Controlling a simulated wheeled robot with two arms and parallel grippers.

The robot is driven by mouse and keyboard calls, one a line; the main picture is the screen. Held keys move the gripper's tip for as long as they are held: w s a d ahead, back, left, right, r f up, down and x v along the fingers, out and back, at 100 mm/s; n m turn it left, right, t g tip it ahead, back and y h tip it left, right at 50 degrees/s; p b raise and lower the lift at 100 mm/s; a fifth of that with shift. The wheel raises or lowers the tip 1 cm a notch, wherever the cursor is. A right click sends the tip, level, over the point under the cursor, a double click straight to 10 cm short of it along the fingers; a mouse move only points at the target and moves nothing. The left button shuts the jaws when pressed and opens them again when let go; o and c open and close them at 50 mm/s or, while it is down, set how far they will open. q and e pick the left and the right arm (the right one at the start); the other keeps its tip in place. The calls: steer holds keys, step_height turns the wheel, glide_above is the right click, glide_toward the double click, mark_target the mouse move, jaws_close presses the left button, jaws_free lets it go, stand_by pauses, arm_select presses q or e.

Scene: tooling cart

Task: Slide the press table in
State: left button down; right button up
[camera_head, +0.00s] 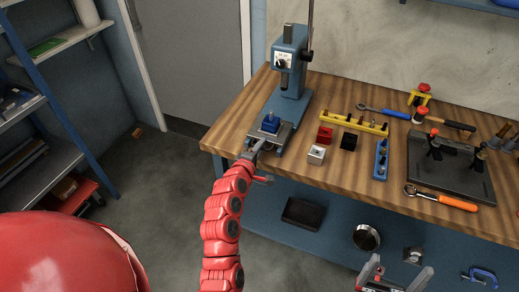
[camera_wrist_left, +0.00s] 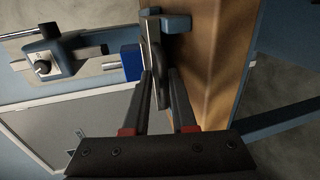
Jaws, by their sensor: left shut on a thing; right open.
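The blue arbor press (camera_head: 290,80) stands at the left end of the wooden bench. Its grey sliding press table (camera_head: 283,134) sticks out at the press's front, with a blue block (camera_head: 271,122) on it. The block also shows in the left wrist view (camera_wrist_left: 132,63). My left gripper (camera_head: 258,148) is at the table's front end, shut on the press table. In the left wrist view a grey bar-like part (camera_wrist_left: 154,45) of the table runs between the fingers; the exact contact is dark. My right gripper (camera_head: 398,272) is open and empty, low at the bottom, in front of the bench.
Right of the press are a red block (camera_head: 325,134), a white block (camera_head: 316,154), a black block (camera_head: 348,141), a yellow rack (camera_head: 355,123) and a blue rack (camera_head: 381,160). A dark fixture plate (camera_head: 470,180) lies further right. A lower shelf (camera_head: 330,225) holds several parts.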

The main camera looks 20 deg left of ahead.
mark_target(269, 137)
arm_select(q)
steer(key=x, duration=0.7)
steer(key=shift+d, duration=0.15)
steer(key=shift+w, duration=0.6)
steer(key=c, duration=0.9)
jaws_free()
steer(key=shift+c, duration=0.2)
steer(key=shift+o, duration=0.2)
steer(key=shift+r, duration=0.15)
steer(key=shift+s+r, duration=0.1)
